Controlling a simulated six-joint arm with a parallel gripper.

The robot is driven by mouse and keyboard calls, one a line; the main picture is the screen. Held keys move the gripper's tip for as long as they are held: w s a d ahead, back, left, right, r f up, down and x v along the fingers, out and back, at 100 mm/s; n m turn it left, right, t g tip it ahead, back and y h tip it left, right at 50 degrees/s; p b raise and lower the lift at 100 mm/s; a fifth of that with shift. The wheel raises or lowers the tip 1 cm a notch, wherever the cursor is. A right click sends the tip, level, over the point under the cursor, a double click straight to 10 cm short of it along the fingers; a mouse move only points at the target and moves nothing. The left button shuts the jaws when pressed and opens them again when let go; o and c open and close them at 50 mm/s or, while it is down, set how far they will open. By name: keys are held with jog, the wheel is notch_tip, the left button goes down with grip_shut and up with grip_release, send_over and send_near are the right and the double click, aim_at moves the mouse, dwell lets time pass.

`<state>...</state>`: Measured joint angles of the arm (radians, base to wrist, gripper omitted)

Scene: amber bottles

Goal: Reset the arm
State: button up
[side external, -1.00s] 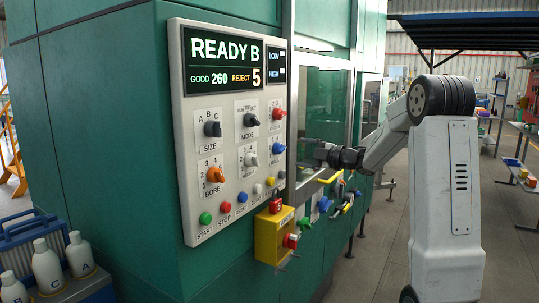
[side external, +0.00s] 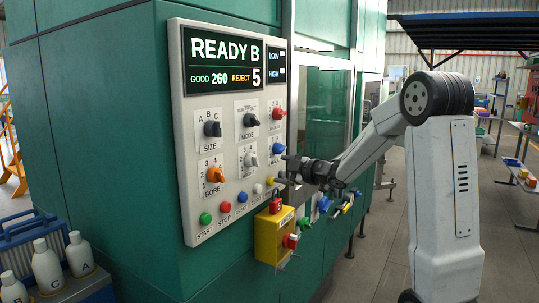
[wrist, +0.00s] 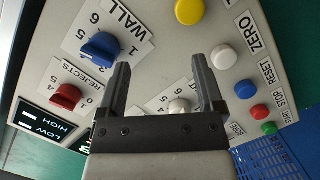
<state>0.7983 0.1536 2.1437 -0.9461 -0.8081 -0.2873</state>
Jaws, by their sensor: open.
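My gripper (side external: 284,171) is open and empty in front of the lower right of the grey control panel (side external: 226,199). In the wrist view, my gripper (wrist: 160,72) has its two dark fingers spread over the panel, with the white knob (wrist: 178,106) showing between them. The blue WALL knob (wrist: 100,46) is beside one finger, and the white ZERO button (wrist: 223,57) is beside the other. The red REJECTS knob (wrist: 66,97) is farther left. The display (side external: 222,62) reads READY B, GOOD 260, REJECT 5.
The machine window (side external: 324,108) is behind my arm. White lettered bottles (side external: 79,254) stand at lower left.

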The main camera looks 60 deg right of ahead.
jog(key=a+f+m+g, duration=0.6)
jog(key=a+f, duration=0.5)
jog(key=a, duration=0.2)
jog(key=s+a+f+m+g+y, duration=0.2)
jog(key=s+a+f+g, duration=0.5)
jog(key=s+a, duration=0.6)
notch_tip(320, 180, down, 2)
jog(key=shift+s+a+f+m+g+y, duration=0.25)
jog(key=shift+s+a+m, duration=0.2)
jog(key=shift+a, duration=0.65)
jog(key=shift+w+d+r, duration=0.1)
jog(key=shift+w, duration=0.05)
